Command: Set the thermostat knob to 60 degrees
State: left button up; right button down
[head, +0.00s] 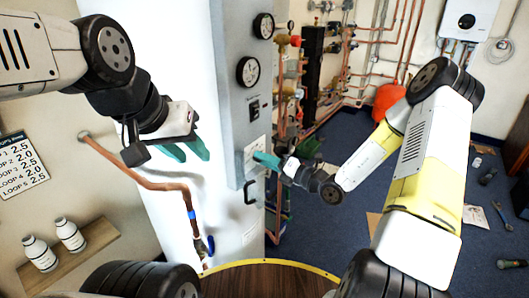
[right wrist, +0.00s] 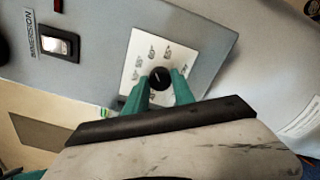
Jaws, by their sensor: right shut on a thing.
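The thermostat knob (right wrist: 160,78) is small, black and round with a short pale mark. It sits on a white scale plate (right wrist: 142,48) whose printed markings are too small to read. In the right wrist view my right gripper (right wrist: 159,88) has its teal fingers shut on the knob, one on each side. In the head view my right gripper (head: 262,159) reaches the scale plate (head: 250,153) from the right and hides the knob. My left gripper (head: 190,150) is open and empty, in front of the white tank at left.
A copper pipe (head: 150,183) runs below my left gripper. White bottles (head: 69,234) stand on a shelf at lower left.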

jog(key=shift+m, duration=0.6)
jog(key=c, duration=1.1)
grip_release()
jog(key=shift+o, duration=0.2)
jog(key=shift+d, duration=0.1)
jog(key=v, duration=0.7)
jog(key=shift+s+d, duration=0.2)
jog(key=shift+d, duration=0.1)
